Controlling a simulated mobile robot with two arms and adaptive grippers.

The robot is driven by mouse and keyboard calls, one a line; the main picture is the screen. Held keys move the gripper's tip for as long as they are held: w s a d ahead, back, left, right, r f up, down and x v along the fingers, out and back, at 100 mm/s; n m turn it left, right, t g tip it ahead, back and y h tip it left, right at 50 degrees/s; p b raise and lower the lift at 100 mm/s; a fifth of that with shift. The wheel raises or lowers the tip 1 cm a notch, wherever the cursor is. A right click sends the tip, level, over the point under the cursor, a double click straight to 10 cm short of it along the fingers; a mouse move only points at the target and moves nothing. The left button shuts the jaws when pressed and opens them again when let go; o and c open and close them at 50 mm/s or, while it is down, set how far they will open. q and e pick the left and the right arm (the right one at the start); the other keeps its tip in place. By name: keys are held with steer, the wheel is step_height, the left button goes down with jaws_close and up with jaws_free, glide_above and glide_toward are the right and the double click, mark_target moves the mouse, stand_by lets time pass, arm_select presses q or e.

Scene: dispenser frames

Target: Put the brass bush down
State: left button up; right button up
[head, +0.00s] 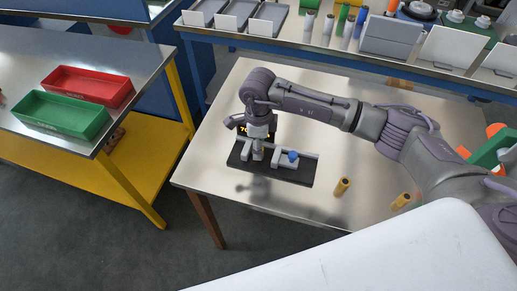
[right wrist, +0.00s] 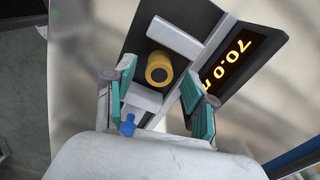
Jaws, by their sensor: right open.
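The brass bush (right wrist: 158,68) shows end-on in the right wrist view, on a dark gauge base (right wrist: 185,20) between light grey blocks. My right gripper (right wrist: 159,88) is open, with its green finger pads apart on either side of the bush. In the head view my right gripper (head: 257,152) points down over the left part of the gauge base (head: 297,177) and hides the bush there. A lit display (right wrist: 232,58) reads about 70.0. A blue knob (right wrist: 127,125) is on the gauge. My left gripper is not in view.
Two more brass bushes (head: 341,186) (head: 401,201) stand on the metal table (head: 222,148), right of the gauge. A red tray (head: 90,85) and a green tray (head: 62,116) are on the left table. The table's near left part is clear.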

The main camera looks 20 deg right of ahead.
step_height(320, 180, up, 10)
steer(key=b, duration=0.1)
steer(key=shift+f+b, duration=0.15)
steer(key=shift+b, duration=0.2)
